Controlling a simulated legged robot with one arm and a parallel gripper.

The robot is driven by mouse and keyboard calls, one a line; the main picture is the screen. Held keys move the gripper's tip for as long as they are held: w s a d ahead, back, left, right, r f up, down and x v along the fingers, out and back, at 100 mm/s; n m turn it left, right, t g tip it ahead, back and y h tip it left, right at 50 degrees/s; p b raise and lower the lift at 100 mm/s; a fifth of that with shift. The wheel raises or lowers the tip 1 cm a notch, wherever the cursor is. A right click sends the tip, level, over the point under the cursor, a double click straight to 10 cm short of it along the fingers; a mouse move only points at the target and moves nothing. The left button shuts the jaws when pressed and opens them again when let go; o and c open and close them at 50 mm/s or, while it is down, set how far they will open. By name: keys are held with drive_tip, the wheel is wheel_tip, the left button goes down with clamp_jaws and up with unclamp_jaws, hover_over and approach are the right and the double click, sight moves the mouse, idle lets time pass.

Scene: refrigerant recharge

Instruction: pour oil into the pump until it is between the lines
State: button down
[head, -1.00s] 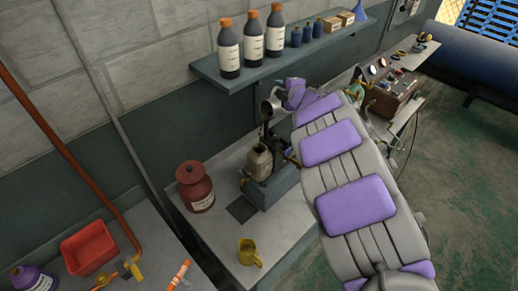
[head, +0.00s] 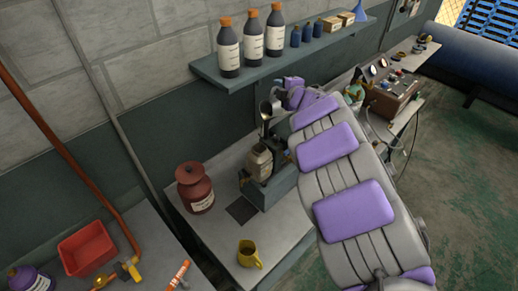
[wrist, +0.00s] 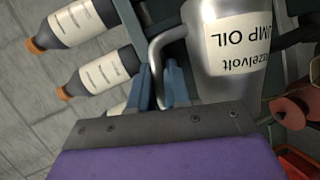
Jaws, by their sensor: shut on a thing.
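A silver metal jug with a white pump oil label (wrist: 232,45) fills the upper middle of the wrist view. My gripper (wrist: 160,85) has its blue fingers shut around the jug's handle. In the head view the jug (head: 265,107) is tilted above the pump (head: 279,188), with a dark streak between its mouth and the pump's top. The pump has a pale, beige upper part (head: 260,161) and stands on the grey bench. The lines and the oil level are too small to tell, and my arm hides the pump's right side.
A brown-red can (head: 195,188) and a yellow mug (head: 249,254) stand on the bench (head: 217,236). The shelf (head: 285,65) above bears several bottles (head: 229,52). A red bin (head: 87,249) sits at lower left. A gauge box (head: 391,92) stands at the back right.

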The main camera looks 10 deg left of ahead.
drive_tip(key=p, duration=0.1)
drive_tip(key=r+p, duration=0.1)
drive_tip(key=shift+w+d+p, duration=0.15)
drive_tip(key=shift+w+p, duration=0.05)
drive_tip(key=shift+p, duration=0.1)
drive_tip(key=shift+w+d+r+m+p, duration=0.15)
drive_tip(key=shift+m+p, duration=0.25)
drive_tip(key=shift+p, duration=0.5)
drive_tip(key=w+d+m+g+p, duration=0.1)
drive_tip(key=p, duration=0.7)
drive_tip(key=shift+w+d+m+y, duration=0.3)
drive_tip(key=shift+d, duration=0.05)
drive_tip(key=shift+w+d+f+g, duration=0.1)
drive_tip(key=shift+d+f+g, duration=0.05)
drive_tip(key=shift+f+g, duration=0.2)
